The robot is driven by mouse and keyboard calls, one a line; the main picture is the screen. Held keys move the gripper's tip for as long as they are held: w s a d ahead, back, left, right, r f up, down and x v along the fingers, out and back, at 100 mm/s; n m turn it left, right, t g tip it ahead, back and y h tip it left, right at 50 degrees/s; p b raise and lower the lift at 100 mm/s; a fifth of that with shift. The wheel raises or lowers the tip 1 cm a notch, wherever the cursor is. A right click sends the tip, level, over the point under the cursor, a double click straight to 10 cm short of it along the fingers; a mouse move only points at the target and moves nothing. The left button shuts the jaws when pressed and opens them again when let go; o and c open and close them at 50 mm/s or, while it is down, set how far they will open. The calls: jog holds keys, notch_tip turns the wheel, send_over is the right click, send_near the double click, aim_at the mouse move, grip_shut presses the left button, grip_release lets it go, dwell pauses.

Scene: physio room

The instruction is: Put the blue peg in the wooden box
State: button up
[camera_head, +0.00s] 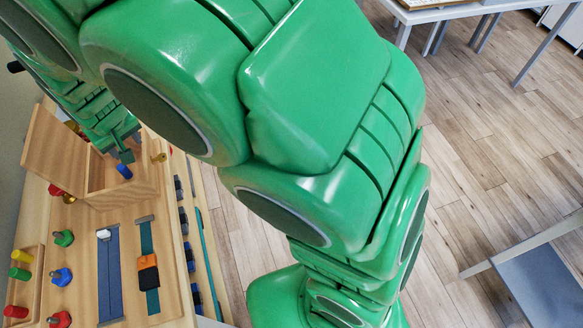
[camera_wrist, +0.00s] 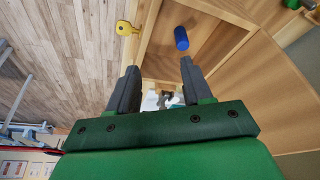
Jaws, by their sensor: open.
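The wooden box (camera_head: 127,187) stands at the back of the board in the head view, its lid (camera_head: 55,150) raised. The blue peg (camera_head: 124,171) shows within the box's opening; the wrist view also shows the peg (camera_wrist: 181,38) between the box's wooden walls (camera_wrist: 233,54), apart from my fingers. Whether it rests on the box floor is hard to tell. My gripper (camera_wrist: 158,70) is open and empty, with the peg beyond its fingertips. In the head view my gripper (camera_head: 123,150) is small and partly hidden, just above the box.
A yellow key (camera_wrist: 125,28) sits outside the box wall. Colored knobs, including a green one (camera_head: 63,238) and a blue one (camera_head: 61,277), and strap fasteners (camera_head: 148,270) cover the board. A chair (camera_head: 545,285) stands on the right. Wooden floor is open between.

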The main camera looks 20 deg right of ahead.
jog(key=s+d+r+m+g+h, duration=0.1)
jog(key=s+d+r, duration=0.15)
jog(key=d, duration=0.55)
jog(key=s+d+r+m+g, duration=0.15)
jog(key=s+d, duration=0.25)
jog(key=d, duration=0.4)
jog(key=s+d+r+m+h, duration=0.1)
jog(key=s+d+r, duration=0.2)
jog(key=d, duration=0.6)
jog(key=s+d+r+m+g, duration=0.1)
jog(key=s+d, duration=0.4)
jog(key=s, duration=0.4)
jog(key=s+d+r+m+g, duration=0.1)
jog(key=s+d+g, duration=0.1)
jog(key=s+d, duration=0.4)
jog(key=s, duration=0.3)
jog(key=shift+s+r, duration=0.25)
jog(key=shift+s, duration=0.05)
jog(key=shift+d, duration=0.1)
